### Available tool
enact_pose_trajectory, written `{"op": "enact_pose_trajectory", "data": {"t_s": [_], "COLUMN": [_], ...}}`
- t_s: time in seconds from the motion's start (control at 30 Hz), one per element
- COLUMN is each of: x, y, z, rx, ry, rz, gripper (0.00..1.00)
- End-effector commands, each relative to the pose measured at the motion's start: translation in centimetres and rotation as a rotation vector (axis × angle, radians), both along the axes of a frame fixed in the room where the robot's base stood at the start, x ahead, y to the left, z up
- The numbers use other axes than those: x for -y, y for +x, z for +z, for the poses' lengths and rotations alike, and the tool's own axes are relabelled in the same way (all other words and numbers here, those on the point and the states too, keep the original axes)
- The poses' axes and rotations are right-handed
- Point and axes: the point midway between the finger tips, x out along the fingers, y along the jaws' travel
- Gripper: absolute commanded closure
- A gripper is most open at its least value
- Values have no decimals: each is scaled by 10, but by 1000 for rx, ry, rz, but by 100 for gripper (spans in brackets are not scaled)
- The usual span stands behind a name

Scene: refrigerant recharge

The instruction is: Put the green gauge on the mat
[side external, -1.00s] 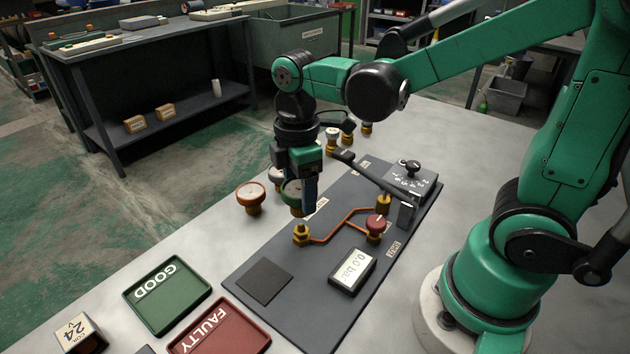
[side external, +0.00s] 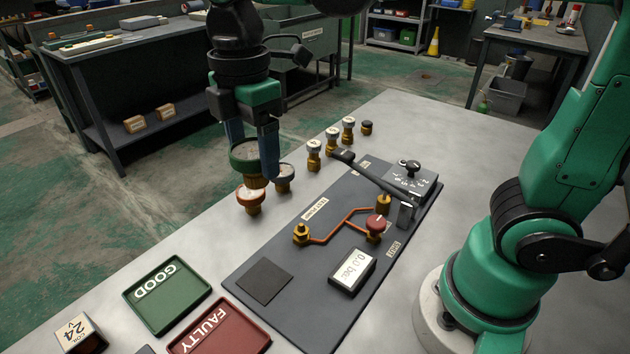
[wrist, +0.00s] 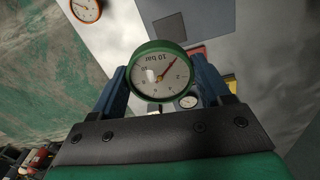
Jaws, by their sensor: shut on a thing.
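My gripper (side external: 254,158) is shut on the green gauge (side external: 245,153), a round dial with a green rim and a brass stem. The mat (side external: 264,281) is a dark grey square on the near left end of the panel. It is bare, and it also shows in the wrist view (wrist: 170,28), beyond the gauge.
The orange gauge and a white-faced gauge (side external: 284,176) stand on the table near the held one. Green (side external: 166,294) and red (side external: 222,330) trays lie nearby.

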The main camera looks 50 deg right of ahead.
Motion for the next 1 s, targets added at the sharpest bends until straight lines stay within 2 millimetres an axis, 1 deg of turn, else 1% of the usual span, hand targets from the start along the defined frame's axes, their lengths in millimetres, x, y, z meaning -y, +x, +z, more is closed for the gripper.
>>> {"op": "enact_pose_trajectory", "data": {"t_s": [0.03, 0.1, 0.2, 0.27, 0.33, 0.37, 0.47, 0.6, 0.8, 0.9, 1.0], "x": [-9, -17, -25, -27, -28, -28, -28, -28, -28, -28, -28], "y": [-3, -7, -12, -14, -14, -14, -14, -14, -14, -14, -14], "z": [12, 25, 37, 38, 33, 28, 6, -28, -73, -93, -107], "rx": [0, 0, 0, 0, 0, 0, 0, 0, 0, 0, 0], "ry": [0, 0, 0, 0, 0, 0, 0, 0, 0, 0, 0], "rz": [40, 85, 126, 139, 147, 148, 147, 146, 146, 145, 145], "gripper": [80, 80, 80, 80, 80, 80, 80, 80, 80, 80, 80]}}
